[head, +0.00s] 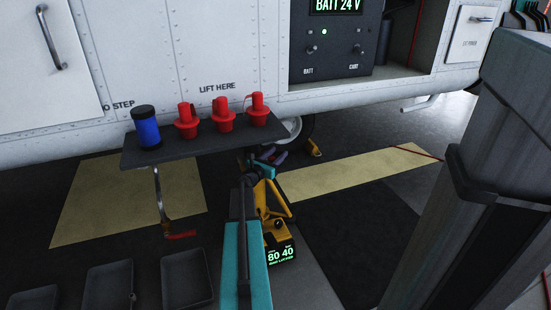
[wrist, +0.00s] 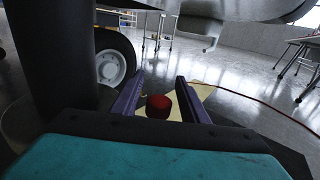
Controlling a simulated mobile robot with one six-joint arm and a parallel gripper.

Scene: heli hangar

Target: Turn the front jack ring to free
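An orange-yellow jack (head: 273,205) with a lit "80 40" display (head: 281,254) stands on the floor below the helicopter's side, partly hidden behind my teal arm. My gripper (head: 270,156) is by the top of the jack, small and partly covered in the head view. In the wrist view my gripper (wrist: 160,77) has its two purple fingers apart. A round red piece (wrist: 158,106) shows between the fingers; no contact with them is visible. I cannot tell whether it is the jack ring, and no ring setting can be read.
A dark shelf (head: 203,145) with a blue can (head: 146,127) and red plugs (head: 222,114) is close left of the arm. A crank handle (head: 162,200) hangs below it. Dark trays (head: 110,285) lie lower left. A wheel (wrist: 112,67) stands beyond the gripper.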

